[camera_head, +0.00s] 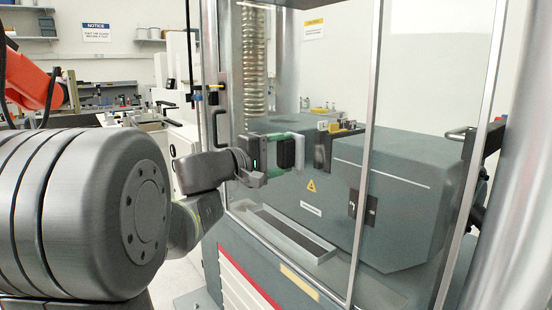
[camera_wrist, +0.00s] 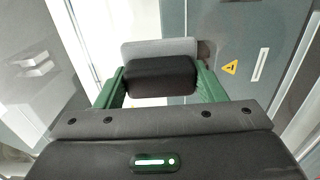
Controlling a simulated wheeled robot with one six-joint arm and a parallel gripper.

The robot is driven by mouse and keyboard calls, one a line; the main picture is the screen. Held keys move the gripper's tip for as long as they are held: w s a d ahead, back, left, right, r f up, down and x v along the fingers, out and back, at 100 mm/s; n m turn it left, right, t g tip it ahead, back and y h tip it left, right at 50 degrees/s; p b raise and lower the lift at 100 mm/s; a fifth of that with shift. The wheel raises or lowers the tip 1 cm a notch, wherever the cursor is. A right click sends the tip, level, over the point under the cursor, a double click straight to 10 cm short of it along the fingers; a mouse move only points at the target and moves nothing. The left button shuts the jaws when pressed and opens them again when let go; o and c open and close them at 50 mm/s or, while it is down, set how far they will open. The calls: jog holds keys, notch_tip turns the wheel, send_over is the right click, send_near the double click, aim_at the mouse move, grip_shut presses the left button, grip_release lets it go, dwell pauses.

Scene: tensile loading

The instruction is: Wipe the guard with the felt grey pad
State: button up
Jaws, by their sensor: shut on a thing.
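My gripper (camera_head: 284,153) is shut on the felt grey pad's dark block; its green fingers hold the block's two sides. The pad's light grey face (camera_head: 299,153) points away from the gripper, toward the clear guard (camera_head: 366,150) with its metal frame. In the wrist view, the black block (camera_wrist: 160,78) sits between the green fingers (camera_wrist: 160,85), with the grey pad (camera_wrist: 150,46) beyond it. A dark patch (camera_head: 322,150) shows just right of the pad; I cannot tell if it is on the guard. Whether the pad touches the guard is unclear.
Behind the clear panel stands a large grey machine housing (camera_head: 400,190) with a yellow warning triangle (camera_head: 311,186). A metal coil column (camera_head: 253,70) rises at the left. A black handle (camera_head: 219,125) sticks out near the left post. A bench with equipment (camera_head: 120,112) is at the back left.

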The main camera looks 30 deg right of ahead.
jog(key=shift+s+d+b, duration=0.15)
jog(key=shift+s+b, duration=0.35)
jog(key=shift+s, duration=0.6)
jog(key=shift+s+d+f+b, duration=0.15)
jog(key=shift+s+b, duration=0.85)
jog(key=shift+s, duration=0.5)
jog(key=shift+s+d+b, duration=0.1)
jog(key=shift+s+b, duration=0.9)
jog(key=shift+s, duration=0.5)
jog(key=shift+s+d+b, duration=0.1)
jog(key=shift+s+b, duration=0.3)
jog(key=shift+s, duration=0.5)
jog(key=shift+s+a, duration=0.15)
jog(key=shift+a, duration=1.3)
jog(key=shift+s+a, duration=0.1)
jog(key=shift+a, duration=1.35)
jog(key=shift+a, duration=0.1)
jog(key=shift+s+a+b, duration=0.1)
jog(key=shift+a+b, duration=0.5)
jog(key=shift+a, duration=0.85)
